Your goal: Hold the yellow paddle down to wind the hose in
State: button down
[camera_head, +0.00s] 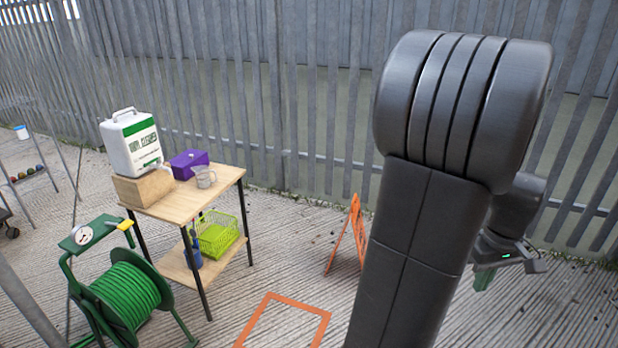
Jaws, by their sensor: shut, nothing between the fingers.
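The yellow paddle (125,225) is on the top of the green hose reel stand, at the lower left, beside a round white dial (84,236). The green hose (128,292) is wound on the reel below it. My gripper (508,266) is at the far right, partly hidden behind my own arm, and far from the paddle. It is shut and empty. The lower part of the reel is cut off by the bottom edge of the picture.
A wooden table (213,190) behind the reel bears a white jerrycan (131,145) on a block, a purple box (188,163) and a clear jug (205,178). A green basket (216,236) is on its lower shelf.

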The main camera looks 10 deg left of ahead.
aim_at(127, 223)
jog(key=i+u, duration=0.25)
jog(key=u, duration=0.2)
jog(key=i+u, duration=0.3)
jog(key=u, duration=0.2)
jog(key=i+l+u, duration=0.25)
jog(key=u, duration=0.2)
jog(key=i+l+u, duration=0.2)
jog(key=u, duration=0.25)
jog(key=i+l+u, duration=0.15)
jog(key=u, duration=0.35)
jog(key=i+l+u, duration=0.2)
jog(key=u, duration=0.25)
jog(key=i+l+u, duration=0.1)
jog(key=l+u, duration=0.15)
jog(key=u, duration=0.25)
jog(key=l+u, duration=0.3)
jog(key=u, duration=0.15)
jog(key=i+l+u, duration=0.15)
jog(key=l+u, duration=0.65)
jog(key=l, duration=0.2)
jog(key=l+u, duration=0.4)
jog(key=l, duration=0.15)
